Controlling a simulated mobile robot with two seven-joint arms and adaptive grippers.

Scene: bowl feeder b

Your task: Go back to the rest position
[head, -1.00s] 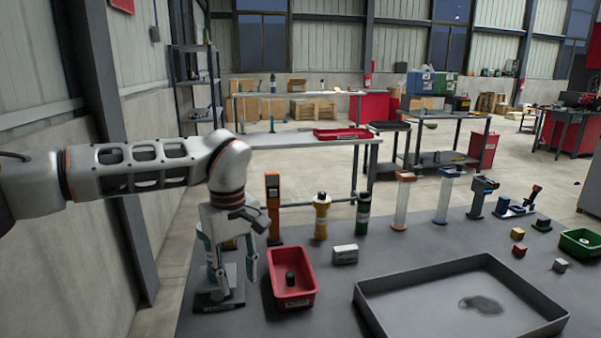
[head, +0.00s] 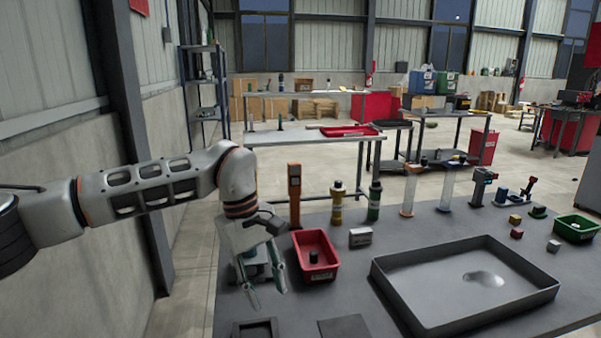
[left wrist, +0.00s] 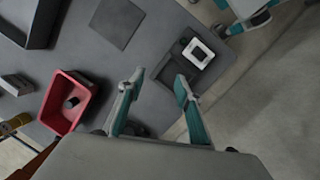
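My left gripper (head: 267,297) hangs over the left part of the grey worktable (head: 300,300). Its two teal-lined fingers are apart with nothing between them, pointing down and slightly tilted. In the left wrist view the same gripper (left wrist: 158,80) is open and empty. Just beyond its fingertips is a dark square fixture with a white square frame (left wrist: 188,52) on it. A white and teal part at the top right of that view looks like my right gripper (left wrist: 248,22); it is cut off and its opening is unclear. The right gripper is not in the head view.
A red bin (head: 315,270) with a dark round part stands just right of my left gripper. A large grey tray (head: 400,300) fills the table's right part. Bottles and posts stand along the back, with a green bin (head: 577,236) far right. Clear floor lies left of the table.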

